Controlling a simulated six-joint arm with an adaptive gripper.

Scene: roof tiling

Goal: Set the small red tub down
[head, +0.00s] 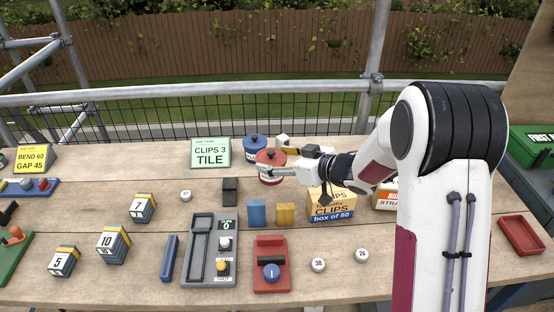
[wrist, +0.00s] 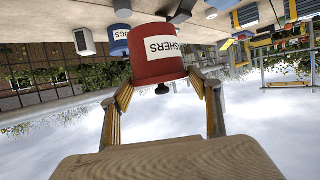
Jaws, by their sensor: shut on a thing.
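The small red tub (head: 270,158) is at the back middle of the table in the head view, in front of a blue tub (head: 255,143). My gripper (head: 277,171) reaches it from the right and is shut on it.
A green "CLIPS 3 TILE" sign (head: 210,153) stands left of the tubs. A clips box (head: 331,207) stands under my forearm. Blue (head: 256,213) and yellow (head: 285,214) blocks and a black block (head: 230,190) are in front. Bare wood lies left of the sign.

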